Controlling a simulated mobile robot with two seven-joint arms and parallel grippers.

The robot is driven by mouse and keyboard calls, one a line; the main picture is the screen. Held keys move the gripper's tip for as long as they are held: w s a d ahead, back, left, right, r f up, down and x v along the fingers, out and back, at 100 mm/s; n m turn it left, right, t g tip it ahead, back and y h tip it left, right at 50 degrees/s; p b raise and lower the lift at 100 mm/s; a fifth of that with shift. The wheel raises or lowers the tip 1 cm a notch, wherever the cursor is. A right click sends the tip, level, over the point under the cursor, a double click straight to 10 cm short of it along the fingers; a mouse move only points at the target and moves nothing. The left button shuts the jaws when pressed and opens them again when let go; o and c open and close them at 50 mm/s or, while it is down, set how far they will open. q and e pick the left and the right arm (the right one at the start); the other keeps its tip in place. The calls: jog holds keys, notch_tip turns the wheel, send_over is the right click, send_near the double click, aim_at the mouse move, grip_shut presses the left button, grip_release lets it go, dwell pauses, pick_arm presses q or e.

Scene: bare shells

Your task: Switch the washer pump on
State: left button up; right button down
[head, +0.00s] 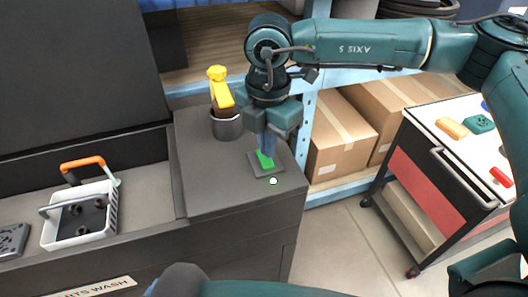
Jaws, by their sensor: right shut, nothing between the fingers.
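The washer pump switch (264,161) is a green rocker on a dark square plate, on the grey top at the right end of the washer (215,185). A small white lamp (273,181) shows just in front of the plate. My right gripper (268,152) points straight down over the switch, shut and empty. Its fingertips overlap the green rocker in the picture and partly hide it. I cannot tell if they touch it. My left gripper is not in view.
A yellow-handled tool stands in a grey cup (227,126) left of my right gripper. A white basket (80,216) with dark parts and an orange handle sits in the washer basin. Cardboard boxes (340,135) and a red-fronted cart (435,190) stand to the right.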

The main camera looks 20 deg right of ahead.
aim_at(267, 163)
jog(key=shift+r+p, duration=0.8)
jog(key=shift+r, duration=1.45)
